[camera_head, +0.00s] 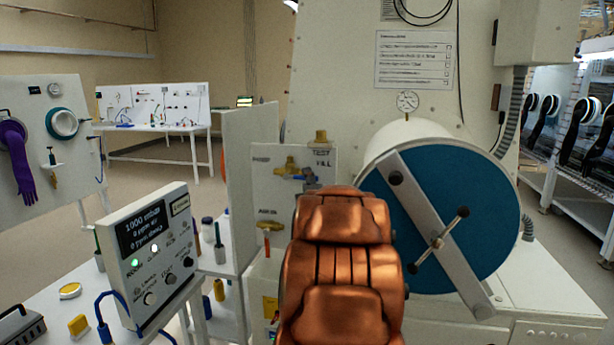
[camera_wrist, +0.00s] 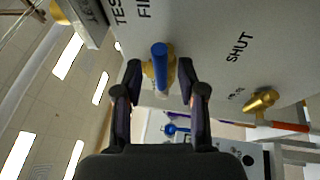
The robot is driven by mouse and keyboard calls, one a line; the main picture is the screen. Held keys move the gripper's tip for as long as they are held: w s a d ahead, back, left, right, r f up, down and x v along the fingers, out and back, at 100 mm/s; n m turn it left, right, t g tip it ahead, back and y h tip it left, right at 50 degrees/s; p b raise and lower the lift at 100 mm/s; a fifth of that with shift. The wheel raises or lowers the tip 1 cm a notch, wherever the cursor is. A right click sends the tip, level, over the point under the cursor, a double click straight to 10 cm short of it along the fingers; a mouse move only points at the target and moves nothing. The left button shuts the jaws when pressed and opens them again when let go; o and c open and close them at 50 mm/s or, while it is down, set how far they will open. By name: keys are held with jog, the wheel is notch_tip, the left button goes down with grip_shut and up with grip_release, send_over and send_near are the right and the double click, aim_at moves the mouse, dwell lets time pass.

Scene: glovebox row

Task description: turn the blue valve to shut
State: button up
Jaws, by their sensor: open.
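The blue valve has a blue lever (camera_wrist: 159,62) on a brass body (camera_wrist: 150,70), mounted on a pale panel. In the wrist view my gripper (camera_wrist: 160,74) is open, with one dark finger on each side of the lever. I cannot tell whether either finger touches it. The panel beside it carries the word SHUT (camera_wrist: 239,46), and TEST and FILL lettering stands on the other side. In the head view a little of the blue lever (camera_head: 303,178) shows beside the brass fittings, and my copper-coloured arm hides most of my gripper.
A second brass valve (camera_wrist: 262,101) with a red-orange handle sits on the same panel. A large round blue door (camera_head: 455,220) with a crossbar stands right of my arm. A control box (camera_head: 150,255) stands on the bench at left. A partition (camera_head: 250,165) rises left of the panel.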

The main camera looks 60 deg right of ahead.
jog(key=shift+x, duration=1.05)
grip_shut()
